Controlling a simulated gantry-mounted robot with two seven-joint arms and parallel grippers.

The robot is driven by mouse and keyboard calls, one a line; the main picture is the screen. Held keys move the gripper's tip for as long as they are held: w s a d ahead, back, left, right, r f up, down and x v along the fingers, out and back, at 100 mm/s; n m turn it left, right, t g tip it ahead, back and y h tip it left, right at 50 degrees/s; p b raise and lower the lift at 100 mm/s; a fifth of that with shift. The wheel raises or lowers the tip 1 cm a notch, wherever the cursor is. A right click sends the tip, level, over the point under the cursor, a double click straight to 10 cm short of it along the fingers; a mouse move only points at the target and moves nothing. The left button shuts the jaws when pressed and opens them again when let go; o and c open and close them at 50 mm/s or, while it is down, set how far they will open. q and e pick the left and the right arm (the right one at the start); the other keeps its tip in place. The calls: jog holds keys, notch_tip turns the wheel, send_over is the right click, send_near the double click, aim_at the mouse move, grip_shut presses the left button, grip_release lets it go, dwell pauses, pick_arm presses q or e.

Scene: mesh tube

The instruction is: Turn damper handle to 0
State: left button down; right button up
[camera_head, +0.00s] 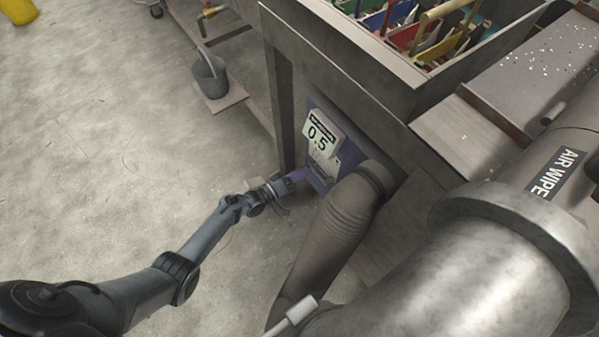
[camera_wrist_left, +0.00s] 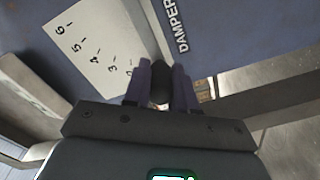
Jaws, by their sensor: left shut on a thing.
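The damper handle (camera_wrist_left: 159,84) shows in the left wrist view as a dark rounded knob between the two purple fingers of my left gripper (camera_wrist_left: 161,74), which is shut on it. A white scale plate (camera_wrist_left: 85,45) with printed numbers lies at the left of the handle, and a "DAMPER" label (camera_wrist_left: 178,28) lies above right. Part of the scale near the fingers is hidden. In the head view, my left gripper (camera_head: 297,175) reaches the lower left of the blue panel (camera_head: 318,177), where the handle is hidden. My right gripper is not in view.
A ribbed duct (camera_head: 345,215) stands close right of the panel. A large grey pipe marked "AIR WIPE" (camera_head: 556,174) fills the lower right. A metal bin with coloured pieces (camera_head: 400,32) is above. A bucket (camera_head: 209,77) stands at upper left.

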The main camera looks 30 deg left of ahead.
pick_arm(q)
jog(key=shift+f, duration=0.15)
jog(key=c, duration=0.9)
grip_release()
jog(key=shift+s+a+p, duration=0.2)
jog(key=shift+s+p, duration=0.15)
jog(key=shift+s, duration=0.1)
jog(key=p+v, duration=0.3)
jog(key=v, duration=0.7)
jog(key=shift+p, duration=0.35)
